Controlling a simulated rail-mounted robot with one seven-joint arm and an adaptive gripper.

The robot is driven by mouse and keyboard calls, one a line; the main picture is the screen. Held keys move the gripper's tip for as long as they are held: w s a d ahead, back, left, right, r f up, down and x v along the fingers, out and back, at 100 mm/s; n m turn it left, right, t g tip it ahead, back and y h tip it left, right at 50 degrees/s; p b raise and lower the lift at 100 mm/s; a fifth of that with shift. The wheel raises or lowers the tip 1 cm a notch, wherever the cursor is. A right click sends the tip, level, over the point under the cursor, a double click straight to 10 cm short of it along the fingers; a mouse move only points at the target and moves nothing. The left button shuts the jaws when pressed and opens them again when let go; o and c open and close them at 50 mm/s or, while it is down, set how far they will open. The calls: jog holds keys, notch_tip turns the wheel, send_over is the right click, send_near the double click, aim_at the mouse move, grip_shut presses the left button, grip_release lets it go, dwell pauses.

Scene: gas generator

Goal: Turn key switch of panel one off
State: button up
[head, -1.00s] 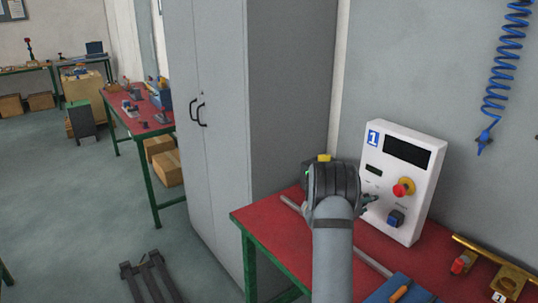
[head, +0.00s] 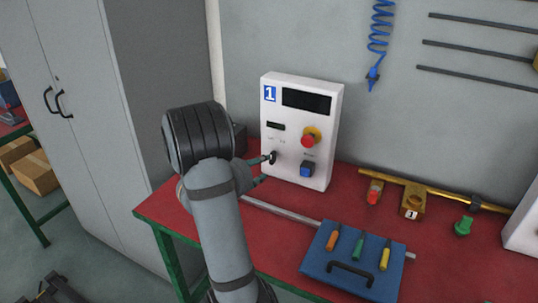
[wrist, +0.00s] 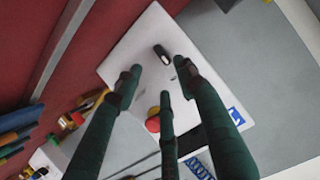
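Panel one (head: 292,100) is a white box marked with a blue "1", standing on the red workbench against the wall. Its key switch (head: 272,157) is a small dark knob low on the left of its face. In the wrist view the key switch (wrist: 162,54) is dark with a pale end and lies just beyond the fingertips, between the two outer fingers. My gripper (head: 260,170) is in front of the panel's lower left; in the wrist view its three fingers (wrist: 157,75) are spread open and empty. Contact with the knob cannot be told.
The panel also has a red emergency button (head: 308,140) and a blue switch (head: 307,168). A blue toolbox (head: 318,268) with screwdrivers lies in front. A brass pipe with valves (head: 412,200) is at right. A grey cabinet (head: 160,60) stands at left.

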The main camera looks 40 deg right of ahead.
aim_at(272, 160)
jog(key=p+x, duration=0.1)
jog(key=x, duration=0.9)
jog(key=shift+w+d, duration=0.1)
jog(key=shift+d, duration=0.1)
jog(key=shift+c, duration=0.7)
jog(key=c, duration=0.8)
grip_shut()
